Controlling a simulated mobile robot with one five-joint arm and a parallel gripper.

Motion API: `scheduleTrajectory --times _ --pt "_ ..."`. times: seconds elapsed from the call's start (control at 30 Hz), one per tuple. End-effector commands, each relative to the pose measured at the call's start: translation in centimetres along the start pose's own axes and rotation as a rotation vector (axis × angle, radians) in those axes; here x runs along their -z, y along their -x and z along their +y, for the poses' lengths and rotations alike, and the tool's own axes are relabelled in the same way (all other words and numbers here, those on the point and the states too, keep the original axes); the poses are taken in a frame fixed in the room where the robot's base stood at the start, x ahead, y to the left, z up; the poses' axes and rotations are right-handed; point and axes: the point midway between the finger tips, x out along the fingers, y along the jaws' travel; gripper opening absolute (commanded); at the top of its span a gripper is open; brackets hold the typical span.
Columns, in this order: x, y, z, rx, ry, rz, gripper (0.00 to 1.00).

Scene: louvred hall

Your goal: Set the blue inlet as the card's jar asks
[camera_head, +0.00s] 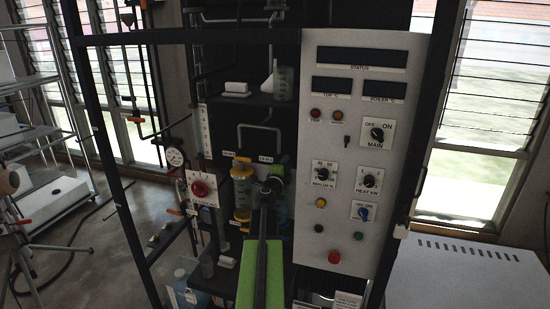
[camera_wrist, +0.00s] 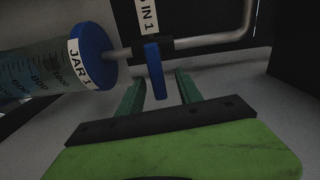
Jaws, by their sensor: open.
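In the wrist view a blue lever (camera_wrist: 154,72) hangs from a grey pipe (camera_wrist: 208,38), crossing the pipe's line. A tag (camera_wrist: 149,14) above it ends in "IN 1"; its top is cut off. A clear graduated jar (camera_wrist: 38,72) with a blue cap (camera_wrist: 92,54), labelled "JAR 1", lies to the left in the picture. My gripper (camera_wrist: 160,78) is open, its two green fingers on either side of the lever's lower part. I see no clear contact. In the head view my arm hides much of the inlet area. I cannot make out a card's writing.
A white control panel (camera_head: 327,200) with knobs and buttons stands to the right of my arm. Dark frame posts (camera_head: 104,150) stand close by. A grey cabinet (camera_head: 470,275) is at right.

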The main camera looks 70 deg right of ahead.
Motion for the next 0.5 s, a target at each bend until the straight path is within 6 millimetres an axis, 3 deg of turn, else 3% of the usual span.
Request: scheduleTrajectory --times 0.23,0.5 --pt "0.0 0.9 0.0 0.0 0.001 -0.001 0.42" --pt "-0.1 4.6 0.0 0.0 0.001 -0.003 0.42"
